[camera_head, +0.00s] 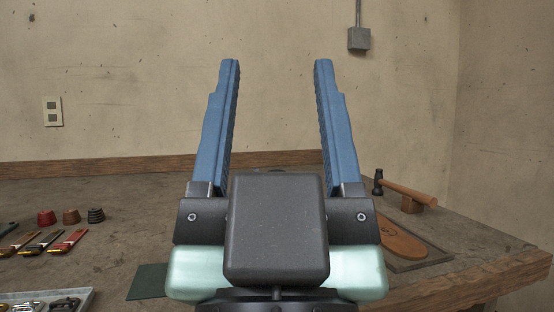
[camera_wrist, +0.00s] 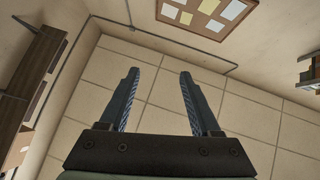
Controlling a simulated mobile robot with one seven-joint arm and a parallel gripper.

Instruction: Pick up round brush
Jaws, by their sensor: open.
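My gripper (camera_head: 276,75) is open and empty, with its two blue fingers raised and spread apart in front of the wall in the head view. I cannot make out a round brush in either view. Part of the workbench (camera_head: 110,205) is hidden behind my gripper and wrist in the head view.
A hammer (camera_head: 405,192) rests near an orange-brown sole (camera_head: 394,238) on a dark board at the right. Small red (camera_head: 46,217), brown (camera_head: 71,216) and black (camera_head: 96,215) pieces stand at left, near several handled tools (camera_head: 65,242). A tray (camera_head: 82,298) holds metal items at front left.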

